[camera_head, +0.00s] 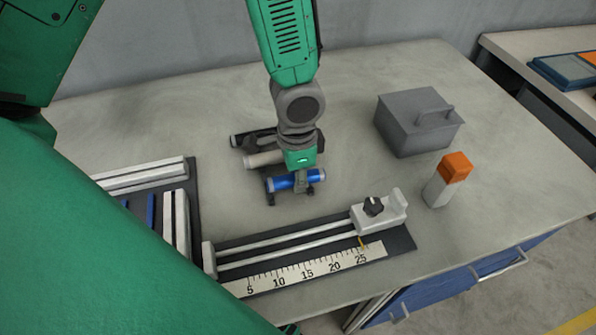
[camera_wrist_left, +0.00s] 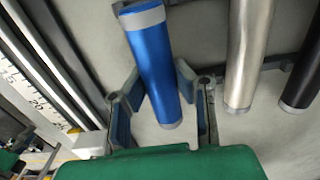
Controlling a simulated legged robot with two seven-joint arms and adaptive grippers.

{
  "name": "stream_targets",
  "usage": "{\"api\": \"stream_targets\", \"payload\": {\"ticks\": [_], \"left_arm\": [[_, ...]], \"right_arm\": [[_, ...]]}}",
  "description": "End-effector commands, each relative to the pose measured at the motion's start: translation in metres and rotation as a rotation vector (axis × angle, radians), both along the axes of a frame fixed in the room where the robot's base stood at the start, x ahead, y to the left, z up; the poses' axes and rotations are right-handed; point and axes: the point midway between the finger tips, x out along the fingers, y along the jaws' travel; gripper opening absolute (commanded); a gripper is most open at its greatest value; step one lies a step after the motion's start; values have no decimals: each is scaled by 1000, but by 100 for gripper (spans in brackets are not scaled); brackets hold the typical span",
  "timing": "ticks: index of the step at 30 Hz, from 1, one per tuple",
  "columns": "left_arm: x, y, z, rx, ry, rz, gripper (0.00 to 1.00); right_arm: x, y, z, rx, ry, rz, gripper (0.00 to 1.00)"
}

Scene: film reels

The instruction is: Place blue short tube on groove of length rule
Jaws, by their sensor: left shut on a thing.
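The blue short tube (camera_head: 292,181) has silver ends and lies across my left gripper (camera_head: 296,192), behind the length rule. In the left wrist view the blue tube (camera_wrist_left: 155,70) sits between the two fingers of the gripper (camera_wrist_left: 160,105), which is shut on it. The fingers hide part of the tube in the head view. The length rule (camera_head: 305,268) has a dark base, two light rails with a groove between them, and a printed scale. My right gripper is not in view.
A silver tube (camera_head: 263,159) and a black tube (camera_head: 238,140) lie on a dark rack just behind the blue tube. A grey box (camera_head: 418,122) and an orange-topped block (camera_head: 448,180) stand to the right. A railed frame (camera_head: 178,215) is at left.

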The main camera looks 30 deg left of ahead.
Motion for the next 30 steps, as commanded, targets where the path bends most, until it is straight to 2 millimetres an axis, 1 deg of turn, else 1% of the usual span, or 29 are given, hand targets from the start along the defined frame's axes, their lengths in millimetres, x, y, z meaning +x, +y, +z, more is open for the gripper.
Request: {"api": "stream_targets", "payload": {"ticks": [8,9,10,19,24,27,30], "left_arm": [[0,2,-8,-2,1,1,0],[0,2,-7,-2,1,1,34],[0,1,-6,-1,1,1,42],[0,-1,-6,1,0,0,42],[1,0,-5,-3,-3,-1,42],[2,0,19,-2,-6,3,42],[-3,5,43,-2,-6,4,42]], "right_arm": [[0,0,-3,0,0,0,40],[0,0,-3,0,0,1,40],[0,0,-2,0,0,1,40],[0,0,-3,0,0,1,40],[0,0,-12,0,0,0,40],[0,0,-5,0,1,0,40],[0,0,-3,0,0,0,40]]}}
